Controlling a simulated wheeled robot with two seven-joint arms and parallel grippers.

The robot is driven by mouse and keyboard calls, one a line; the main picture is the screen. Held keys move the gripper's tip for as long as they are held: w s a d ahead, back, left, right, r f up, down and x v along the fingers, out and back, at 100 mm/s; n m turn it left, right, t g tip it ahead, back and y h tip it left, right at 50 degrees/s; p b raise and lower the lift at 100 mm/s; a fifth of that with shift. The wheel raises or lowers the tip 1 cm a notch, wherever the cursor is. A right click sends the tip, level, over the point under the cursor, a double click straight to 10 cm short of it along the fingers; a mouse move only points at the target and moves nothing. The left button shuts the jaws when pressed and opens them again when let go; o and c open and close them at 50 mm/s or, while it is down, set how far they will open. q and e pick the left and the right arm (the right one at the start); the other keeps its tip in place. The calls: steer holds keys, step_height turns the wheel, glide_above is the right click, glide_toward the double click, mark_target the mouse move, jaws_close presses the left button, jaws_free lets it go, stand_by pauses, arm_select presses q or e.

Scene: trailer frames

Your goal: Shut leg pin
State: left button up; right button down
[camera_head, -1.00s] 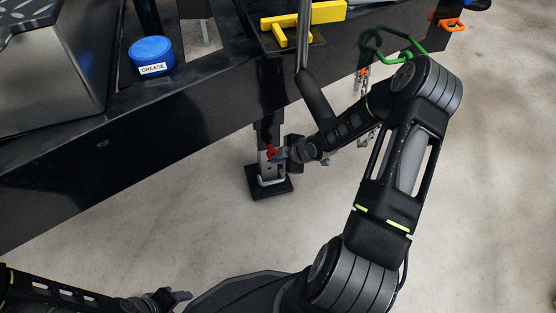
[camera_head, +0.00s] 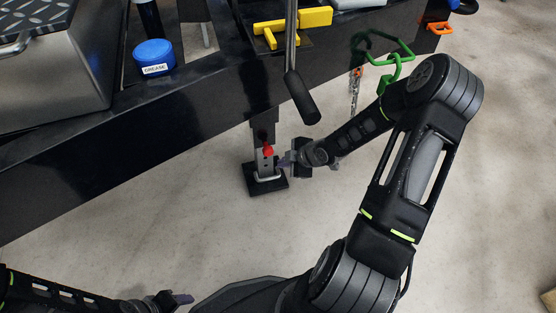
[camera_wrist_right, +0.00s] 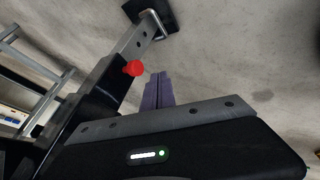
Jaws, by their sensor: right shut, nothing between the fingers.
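The leg pin, with a red knob (camera_head: 267,150), sits on the trailer's jack leg (camera_head: 264,166). The leg stands on a dark square foot plate (camera_head: 280,184) on the floor. In the right wrist view the red knob (camera_wrist_right: 133,69) sticks out from the side of the leg (camera_wrist_right: 126,46). My right gripper (camera_head: 284,160) is shut and empty, just right of the leg and slightly below the knob. In the wrist view its fingers (camera_wrist_right: 158,88) are together, right of the knob with a small gap. My left gripper (camera_head: 183,298) is at the bottom left, far from the leg; its jaw opening is unclear.
The black trailer frame (camera_head: 190,113) runs above the leg. A crank handle (camera_head: 301,98) hangs close to my right forearm. A blue grease tub (camera_head: 153,56), a yellow tool (camera_head: 292,24) and a green hook (camera_head: 391,70) are further up. The floor around is clear.

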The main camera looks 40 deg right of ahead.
arm_select(q)
steer(key=shift+s+r+p, duration=0.25)
steer(key=shift+r+p, duration=0.4)
steer(key=shift+r, duration=0.45)
arm_select(e)
steer(key=v, duration=0.3)
steer(key=shift+s+r, duration=0.1)
steer(key=shift+s, duration=0.05)
arm_select(q)
steer(key=shift+d, duration=0.1)
